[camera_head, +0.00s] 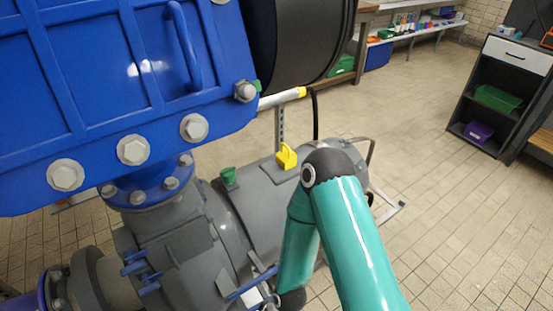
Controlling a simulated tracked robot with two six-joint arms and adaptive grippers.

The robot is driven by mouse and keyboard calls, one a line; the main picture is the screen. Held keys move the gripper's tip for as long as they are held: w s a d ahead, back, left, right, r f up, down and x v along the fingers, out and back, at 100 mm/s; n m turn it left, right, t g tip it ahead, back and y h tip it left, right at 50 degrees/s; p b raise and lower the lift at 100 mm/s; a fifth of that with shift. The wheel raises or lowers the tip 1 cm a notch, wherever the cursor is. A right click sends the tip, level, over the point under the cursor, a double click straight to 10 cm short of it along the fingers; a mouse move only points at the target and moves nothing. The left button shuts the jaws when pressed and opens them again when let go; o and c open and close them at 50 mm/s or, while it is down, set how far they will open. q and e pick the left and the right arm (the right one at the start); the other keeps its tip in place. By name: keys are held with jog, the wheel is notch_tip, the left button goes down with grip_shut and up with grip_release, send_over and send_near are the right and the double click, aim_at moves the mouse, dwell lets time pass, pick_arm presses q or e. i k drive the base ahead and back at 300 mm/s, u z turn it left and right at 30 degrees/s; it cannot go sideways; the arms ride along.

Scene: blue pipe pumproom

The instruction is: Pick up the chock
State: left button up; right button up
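A small yellow block with a raised, handle-like top (286,157) sits on the upper side of the grey pump housing (265,205), near the middle of the view. It looks like the chock, and nothing holds it. A teal arm of mine comes in from the bottom right, bends just right of the yellow block and runs down to the bottom edge. I take it for my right arm. Its gripper does not show clearly past the dark joint at the bottom edge. My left arm and gripper are not in view.
A large blue flanged casing (110,90) and a black cylinder (300,40) fill the upper left. A green piece (228,175) stands on the pump left of the yellow block. A dark shelf (490,110) stands at right. Tiled floor (440,210) is clear there.

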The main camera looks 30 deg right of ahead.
aim_at(286, 158)
jog(key=z, duration=0.2)
jog(key=i, duration=0.2)
jog(key=u, duration=2.65)
jog(key=k, duration=1.9)
jog(key=z, duration=1.55)
jog(key=i, duration=1)
jog(key=u, duration=0.05)
